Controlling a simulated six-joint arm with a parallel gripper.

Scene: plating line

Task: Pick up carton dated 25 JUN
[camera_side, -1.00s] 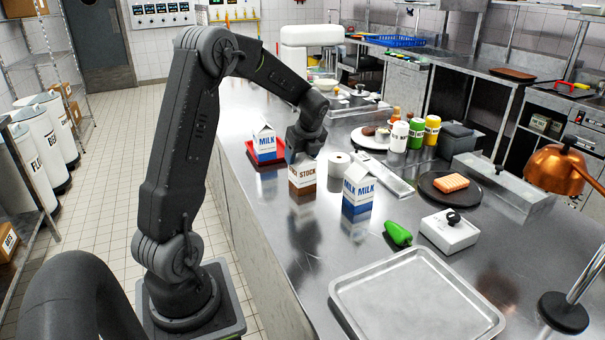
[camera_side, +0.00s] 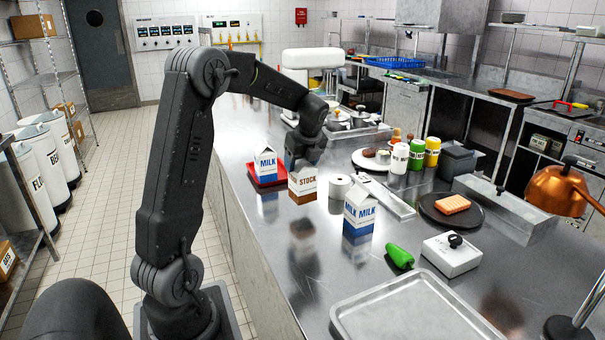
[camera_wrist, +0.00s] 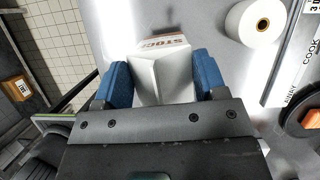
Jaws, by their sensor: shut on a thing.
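A STOCK carton (camera_side: 303,188), white with brown lettering and a brown lower band, is between the fingers of my gripper (camera_side: 303,163). In the wrist view the blue fingers of my gripper (camera_wrist: 158,82) press on both sides of the carton's pale top (camera_wrist: 163,78). The carton hangs upright a little above the steel counter, its reflection apart below it. One blue-and-white MILK carton (camera_side: 266,166) stands on a red tray (camera_side: 263,186) to the left. Another MILK carton (camera_side: 359,214) stands on the counter to the right. No date is legible on any carton.
A white paper roll (camera_side: 340,187) stands just right of the held carton, beside a long rail (camera_side: 388,197). A green pepper (camera_side: 399,257), a white box (camera_side: 450,254) and a large metal tray (camera_side: 415,315) are nearer the camera. The counter's front-left stretch is clear.

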